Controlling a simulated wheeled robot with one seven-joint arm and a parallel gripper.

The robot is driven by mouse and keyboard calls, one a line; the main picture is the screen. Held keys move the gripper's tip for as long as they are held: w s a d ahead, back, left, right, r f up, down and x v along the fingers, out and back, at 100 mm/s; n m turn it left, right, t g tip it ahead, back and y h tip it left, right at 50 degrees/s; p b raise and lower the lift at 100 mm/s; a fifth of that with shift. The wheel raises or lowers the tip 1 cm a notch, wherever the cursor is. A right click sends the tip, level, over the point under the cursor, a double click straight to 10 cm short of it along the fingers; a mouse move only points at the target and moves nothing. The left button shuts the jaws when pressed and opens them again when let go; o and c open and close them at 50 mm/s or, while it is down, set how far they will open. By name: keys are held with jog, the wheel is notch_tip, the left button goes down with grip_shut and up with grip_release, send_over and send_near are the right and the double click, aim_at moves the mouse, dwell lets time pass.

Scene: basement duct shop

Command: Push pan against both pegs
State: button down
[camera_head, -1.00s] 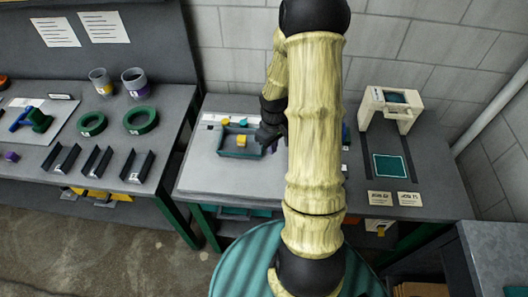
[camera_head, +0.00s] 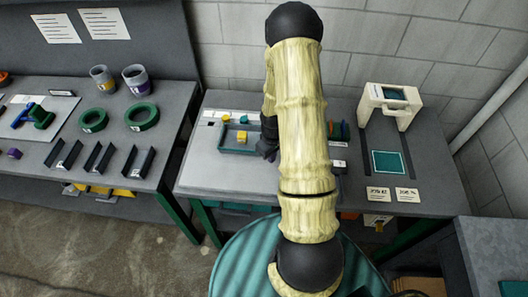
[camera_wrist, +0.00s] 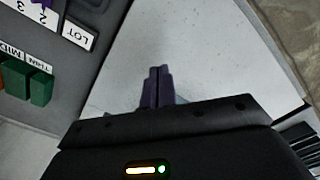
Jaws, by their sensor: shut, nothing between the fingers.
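The pan is a shallow grey-green tray (camera_head: 230,151) on the pale work surface of the middle bench, with a yellow block (camera_head: 241,136) inside it. My gripper (camera_head: 267,152) is just right of the pan's front right corner, partly hidden by my arm. In the wrist view its purple fingers (camera_wrist: 157,86) are shut and empty over the pale surface. The pan does not show there.
Right of my arm stand coloured blocks (camera_wrist: 40,87) with labels. A cream frame device (camera_head: 392,103) and a teal pad (camera_head: 390,163) are farther right. The left bench holds green rings (camera_head: 142,117) and cups. The pale surface (camera_head: 215,178) in front of the pan is clear.

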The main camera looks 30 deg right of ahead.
notch_tip(320, 180, down, 2)
jog(key=shift+f, duration=0.1)
jog(key=w+p, duration=0.1)
jog(key=w+a+p, duration=0.1)
jog(key=w, duration=0.1)
jog(key=shift+w+f+p, duration=0.15)
jog(key=shift+w+p, duration=0.15)
jog(key=shift+w, duration=0.15)
jog(key=shift+w, duration=0.1)
jog(key=shift+w+a+f+b, duration=0.15)
jog(key=shift+w+b, duration=0.25)
jog(key=shift+w+a, duration=0.15)
jog(key=shift+w, duration=0.35)
jog(key=shift+s, duration=0.1)
